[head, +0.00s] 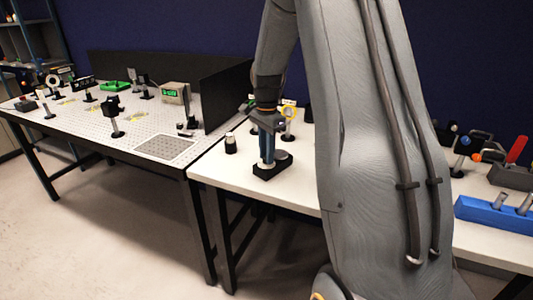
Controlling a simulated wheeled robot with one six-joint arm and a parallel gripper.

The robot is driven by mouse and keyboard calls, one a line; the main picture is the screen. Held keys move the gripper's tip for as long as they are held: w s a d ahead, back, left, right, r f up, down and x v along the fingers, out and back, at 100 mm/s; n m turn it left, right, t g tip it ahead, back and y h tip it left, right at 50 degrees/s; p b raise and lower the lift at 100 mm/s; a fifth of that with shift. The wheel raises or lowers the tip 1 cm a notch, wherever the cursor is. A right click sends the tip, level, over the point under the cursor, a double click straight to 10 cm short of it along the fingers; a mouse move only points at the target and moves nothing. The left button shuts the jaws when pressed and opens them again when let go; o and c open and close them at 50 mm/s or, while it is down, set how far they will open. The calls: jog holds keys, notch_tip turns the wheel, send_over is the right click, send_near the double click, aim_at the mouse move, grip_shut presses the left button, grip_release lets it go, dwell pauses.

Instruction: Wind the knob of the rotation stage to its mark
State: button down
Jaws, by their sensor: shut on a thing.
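The rotation stage (265,173) appears as a low black block with a grey round part, standing on the white table left of my arm. My gripper (267,156) points straight down over it, with its blue-sided fingers reaching the top of the stage. The gripper is shut on what appears to be the knob of the stage. The fingers hide most of the knob, and the mark is too small to make out.
A small dark cylinder with a light top (231,144) stands left of the stage. A perforated optics table (80,120) with several mounts is at left. A blue rack (495,214) is at right.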

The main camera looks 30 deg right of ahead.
jog(key=c, duration=1.6)
grip_release()
jog(key=shift+o, duration=0.2)
jog(key=shift+r, duration=0.1)
jog(key=shift+r+b, duration=1)
jog(key=shift+r, duration=2.85)
